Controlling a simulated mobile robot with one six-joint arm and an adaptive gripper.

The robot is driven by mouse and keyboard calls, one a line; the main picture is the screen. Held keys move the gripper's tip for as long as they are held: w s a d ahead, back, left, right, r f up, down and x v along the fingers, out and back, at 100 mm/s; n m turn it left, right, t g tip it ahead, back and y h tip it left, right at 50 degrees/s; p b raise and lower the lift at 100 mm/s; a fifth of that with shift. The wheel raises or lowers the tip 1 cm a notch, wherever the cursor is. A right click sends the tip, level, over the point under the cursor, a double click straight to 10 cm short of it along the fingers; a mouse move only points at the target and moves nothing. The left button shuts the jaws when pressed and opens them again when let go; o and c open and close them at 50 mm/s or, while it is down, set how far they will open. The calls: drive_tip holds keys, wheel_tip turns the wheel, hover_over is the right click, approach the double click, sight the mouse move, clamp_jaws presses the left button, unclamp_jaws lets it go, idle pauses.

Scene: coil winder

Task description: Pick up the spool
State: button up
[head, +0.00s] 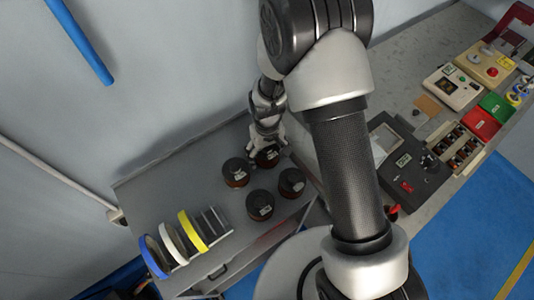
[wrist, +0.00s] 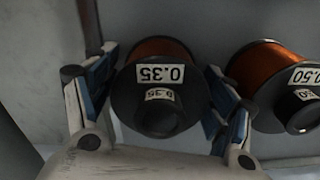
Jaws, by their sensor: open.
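Several dark spools of copper-coloured wire stand on the grey bench at the left of the head view. One spool, labelled 0.35 in the wrist view (wrist: 160,93), sits between my open fingers. In the head view this spool (head: 267,157) is partly covered by my gripper (head: 268,140), which reaches down over it from behind. In the wrist view my gripper (wrist: 158,95) has one finger on each side of the spool; whether they touch it I cannot tell. A second spool, labelled 0.50 (wrist: 285,85), stands just to the right of the right finger.
Other spools stand close by: one at the left (head: 235,172), one in front (head: 260,205), one at the right (head: 292,182). A rack with blue, white and yellow rings (head: 187,230) stands at the front left. The wall lies close behind.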

drive_tip(key=shift+r, duration=0.1)
drive_tip(key=c, duration=1.3)
drive_tip(key=shift+c, duration=0.2)
drive_tip(key=shift+w+r, duration=0.1)
wheel_tip(320, 180, up, 20)
drive_tip(key=p, duration=0.4)
drive_tip(key=shift+p, duration=0.35)
